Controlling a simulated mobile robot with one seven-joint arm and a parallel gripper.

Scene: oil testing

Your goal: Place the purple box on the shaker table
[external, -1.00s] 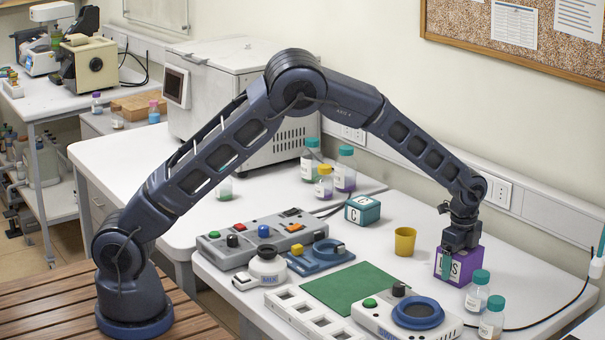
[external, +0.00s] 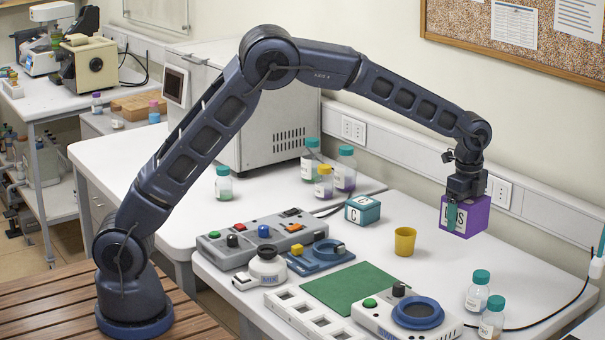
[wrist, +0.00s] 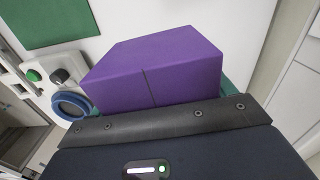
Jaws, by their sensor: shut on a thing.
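The purple box (external: 478,216) has a white lettered label and hangs in the air above the right part of the bench. My gripper (external: 453,212) is shut on it from above. In the wrist view the purple box (wrist: 155,68) fills the middle, and the fingers are mostly hidden. The likely shaker table is a white unit (external: 378,317) with a round blue-rimmed plate (external: 418,312), a green button and a black knob. It stands at the bench's front, below and left of the box. Its blue ring also shows in the wrist view (wrist: 58,103).
A green mat (external: 350,288) lies beside the white unit. A yellow cup (external: 405,241) and a teal box (external: 362,210) stand left of the held box. Two teal-capped bottles (external: 478,291) stand right of the unit. A grey control panel (external: 262,237) is farther left.

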